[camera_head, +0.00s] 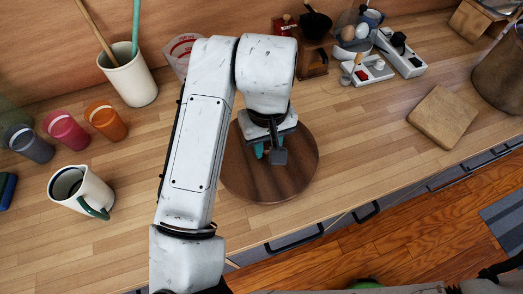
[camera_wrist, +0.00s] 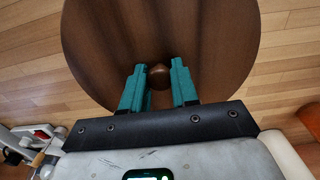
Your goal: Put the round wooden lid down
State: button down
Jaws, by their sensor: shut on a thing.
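The round wooden lid (camera_head: 290,182) is dark brown and appears level over the front part of the wooden counter. Its small round knob (camera_wrist: 158,74) shows between the two teal fingers of my gripper (camera_wrist: 160,82) in the wrist view. My gripper (camera_head: 268,152) is shut on the lid by this knob, from above. My arm covers the lid's left and back parts in the head view. I cannot tell whether the lid touches the counter or hangs just above it.
A wooden board (camera_head: 443,116) lies to the right. A white jug (camera_head: 82,192) and several colored cups, such as the orange one (camera_head: 105,120), stand left. A utensil crock (camera_head: 128,77) and a coffee grinder (camera_head: 313,58) stand behind. Bare counter (camera_head: 360,140) lies between lid and board.

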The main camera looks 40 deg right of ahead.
jog(key=f, duration=0.2)
jog(key=w+f, duration=0.1)
jog(key=shift+a+f, duration=0.2)
jog(key=shift+a, duration=0.15)
jog(key=shift+f, duration=0.45)
jog(key=shift+f, duration=0.1)
jog(key=shift+f, duration=0.1)
jog(key=c, duration=0.9)
grip_release()
jog(key=shift+o, duration=0.2)
notch_tip(320, 180, up, 12)
jog(key=shift+r+p, duration=0.2)
jog(key=shift+p, duration=0.1)
